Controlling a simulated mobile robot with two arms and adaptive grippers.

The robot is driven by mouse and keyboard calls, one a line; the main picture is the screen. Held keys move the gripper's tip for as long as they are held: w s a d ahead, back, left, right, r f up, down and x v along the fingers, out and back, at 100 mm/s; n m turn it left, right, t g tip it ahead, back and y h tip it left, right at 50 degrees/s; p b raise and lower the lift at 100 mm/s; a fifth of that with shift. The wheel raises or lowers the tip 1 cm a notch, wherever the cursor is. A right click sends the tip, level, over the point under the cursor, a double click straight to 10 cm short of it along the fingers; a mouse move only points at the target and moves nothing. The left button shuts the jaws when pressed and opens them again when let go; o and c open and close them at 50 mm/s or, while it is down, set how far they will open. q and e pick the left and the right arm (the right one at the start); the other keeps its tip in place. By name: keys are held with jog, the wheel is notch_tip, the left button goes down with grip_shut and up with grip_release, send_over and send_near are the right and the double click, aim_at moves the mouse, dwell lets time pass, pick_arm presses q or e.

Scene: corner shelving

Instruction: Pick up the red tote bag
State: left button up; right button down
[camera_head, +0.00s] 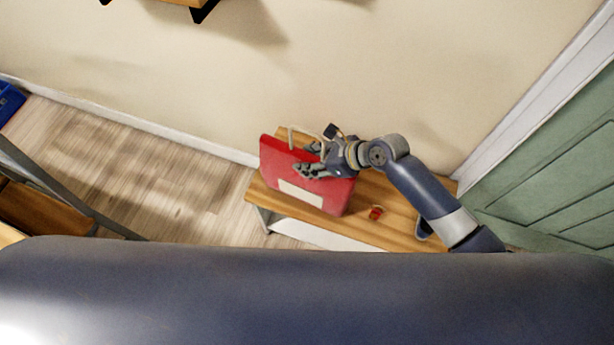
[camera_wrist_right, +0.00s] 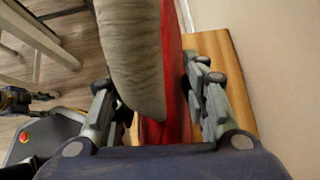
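The red tote bag (camera_head: 330,190), with a pale patch on its side and a beige handle at its top, sits on a wooden bench against the wall. My right gripper (camera_head: 312,162) is at the bag's upper part. In the right wrist view, its fingers (camera_wrist_right: 152,95) are spread, one on each side of the red bag (camera_wrist_right: 172,90) and a grey-beige part (camera_wrist_right: 135,50) in front of it. The right finger lies close against the red side; contact is unclear. The left finger shows a small gap lower down.
The wooden bench (camera_head: 385,225) holds a small red item (camera_head: 376,212) right of the bag, and a dark item (camera_head: 424,229) partly behind my right arm. A green door (camera_head: 560,165) stands at the right. Open wood floor (camera_head: 130,160) lies to the left.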

aim_at(305, 154)
jog(key=shift+r, duration=0.1)
notch_tip(305, 154, up, 4)
jog(key=shift+s+f+p, duration=0.1)
jog(key=shift+f+p, duration=0.05)
jog(key=shift+p, duration=0.3)
jog(key=s+d, duration=0.3)
jog(key=s, duration=0.4)
jog(key=s+d+r, duration=0.1)
jog(key=s+d, duration=0.2)
jog(key=s, duration=0.4)
jog(key=shift+s+d+p, duration=0.25)
jog(key=shift+p, duration=0.2)
